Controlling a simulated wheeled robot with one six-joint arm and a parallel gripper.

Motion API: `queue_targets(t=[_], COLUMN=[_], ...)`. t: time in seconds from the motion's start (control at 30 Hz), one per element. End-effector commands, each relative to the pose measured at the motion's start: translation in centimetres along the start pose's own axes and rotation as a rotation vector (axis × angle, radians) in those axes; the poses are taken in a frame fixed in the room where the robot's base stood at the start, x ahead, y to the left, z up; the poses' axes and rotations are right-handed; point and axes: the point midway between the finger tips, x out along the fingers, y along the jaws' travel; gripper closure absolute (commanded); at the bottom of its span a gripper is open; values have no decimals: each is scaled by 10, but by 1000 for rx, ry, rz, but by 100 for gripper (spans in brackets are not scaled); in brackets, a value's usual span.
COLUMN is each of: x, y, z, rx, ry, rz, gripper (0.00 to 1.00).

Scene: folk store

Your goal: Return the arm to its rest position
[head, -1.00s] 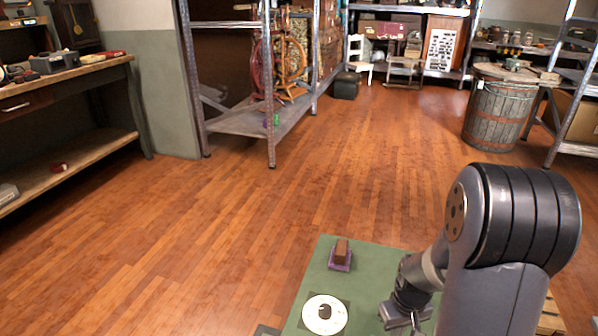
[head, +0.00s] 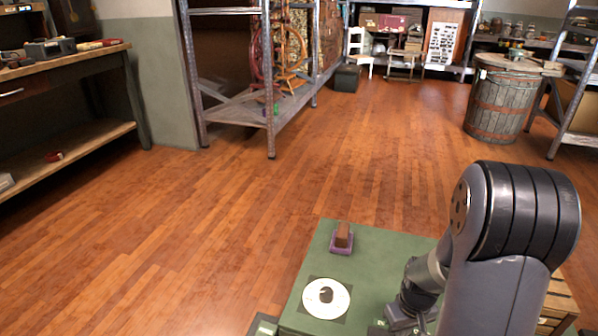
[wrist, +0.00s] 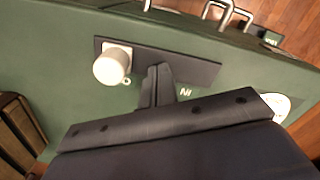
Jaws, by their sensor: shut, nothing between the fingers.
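My gripper (wrist: 157,85) is shut and empty in the wrist view, its fingers together above a green surface. In the head view my arm reaches down at the lower right, and my gripper (head: 405,318) shows only in part near the bottom edge, over the green table top (head: 385,262). A white mug-like object (wrist: 112,66) stands on a dark strip (wrist: 190,68) just left of the fingertips in the wrist view. I cannot tell whether the fingers touch the strip.
A white disc (head: 338,303) with a dark centre and a brown block on a purple base (head: 342,240) sit on the green top. Metal handles (wrist: 228,12) show at its edge in the wrist view. Wooden floor lies open beyond; a wooden barrel (head: 500,100) stands at the back right.

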Motion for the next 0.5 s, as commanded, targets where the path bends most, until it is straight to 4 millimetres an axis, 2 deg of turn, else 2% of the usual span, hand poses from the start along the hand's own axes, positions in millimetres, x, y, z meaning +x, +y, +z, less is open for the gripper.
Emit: queue_targets(t=[0.03, 0.5], x=[-1, -1], y=[7, -58], z=[4, -33], rx=[6, -5], ry=[0, 0], rz=[0, 0], gripper=[100, 100])
